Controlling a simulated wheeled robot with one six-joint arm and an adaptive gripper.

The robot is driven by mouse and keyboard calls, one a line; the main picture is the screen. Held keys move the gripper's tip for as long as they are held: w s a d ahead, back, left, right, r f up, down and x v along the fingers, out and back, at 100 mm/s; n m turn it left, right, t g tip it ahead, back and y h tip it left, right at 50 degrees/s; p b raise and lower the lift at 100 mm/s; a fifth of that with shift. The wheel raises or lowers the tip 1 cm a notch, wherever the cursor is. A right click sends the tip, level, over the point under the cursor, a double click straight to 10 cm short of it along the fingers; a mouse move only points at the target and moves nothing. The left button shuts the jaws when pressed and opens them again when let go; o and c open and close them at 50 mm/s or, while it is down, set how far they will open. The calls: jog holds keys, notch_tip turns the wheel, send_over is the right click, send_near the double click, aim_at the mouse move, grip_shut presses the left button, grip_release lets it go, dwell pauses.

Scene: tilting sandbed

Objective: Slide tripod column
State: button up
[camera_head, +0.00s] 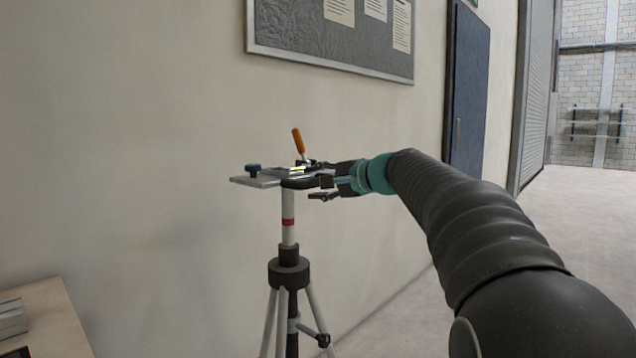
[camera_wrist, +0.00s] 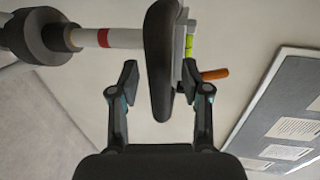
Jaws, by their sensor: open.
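The tripod (camera_head: 289,268) stands upright in front of the wall. Its white column (camera_head: 288,230) carries a red band and rises from a black collar (camera_head: 289,272). The column lies sideways in the wrist view (camera_wrist: 88,38). On top is a head with a dark rounded platform (camera_wrist: 158,60), a grey plate (camera_head: 262,179), a blue knob (camera_head: 253,170) and an orange handle (camera_head: 298,141). My gripper (camera_head: 322,182) is open at the right side of the head.
A wooden table (camera_head: 45,320) with a grey object is at the lower left. A notice board (camera_head: 330,48) hangs on the wall behind the tripod. A dark door (camera_head: 468,90) is farther right. The floor (camera_head: 590,230) at the right is clear.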

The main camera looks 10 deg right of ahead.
grip_shut()
jog(key=shift+f, duration=0.1)
notch_tip(320, 180, down, 13)
jog(key=b, duration=1.1)
jog(key=shift+r, duration=0.2)
grip_release()
jog(key=shift+r, duration=0.1)
